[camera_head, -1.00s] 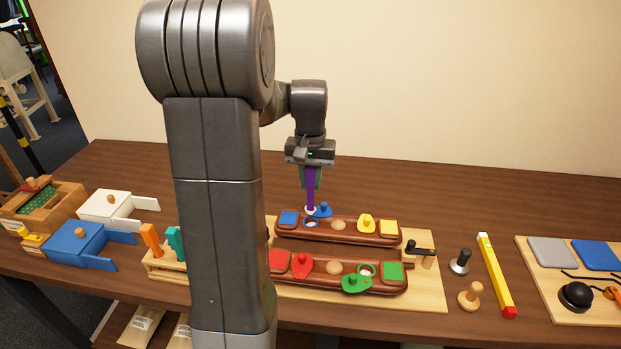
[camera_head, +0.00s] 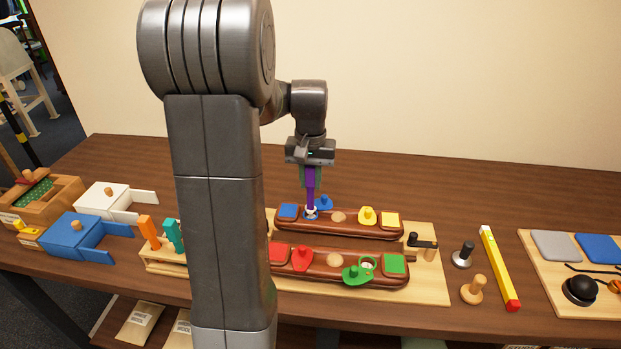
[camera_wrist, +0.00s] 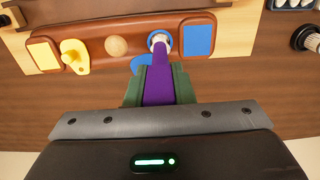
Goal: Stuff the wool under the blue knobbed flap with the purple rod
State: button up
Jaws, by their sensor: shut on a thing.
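My gripper (camera_head: 311,172) is shut on the purple rod (camera_head: 310,196) and holds it upright, tip down, over the left part of the rear brown saddle bar. In the wrist view the purple rod (camera_wrist: 159,75) runs between the green fingertips to a blue-rimmed hole (camera_wrist: 160,40). White wool (camera_wrist: 158,38) shows at the rod's tip, at the hole; I cannot tell how deep it sits. The blue knobbed flap (camera_head: 324,203) is swung aside behind the hole, close by the rod. In the wrist view the flap (camera_wrist: 142,62) is partly hidden by the rod and fingers.
A yellow knobbed flap (camera_head: 367,215) is on the same bar. The front bar has a red flap (camera_head: 302,259) and a green flap (camera_head: 356,274) beside an open hole (camera_head: 368,264). A black-handled post (camera_head: 423,243) stands right. My arm hides the board's left part.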

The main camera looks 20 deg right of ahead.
jog(key=shift+f+b, duration=0.9)
jog(key=shift+f, duration=0.9)
dwell(0.8)
jog(key=shift+r+p, duration=3.3)
jog(key=shift+r, duration=0.8)
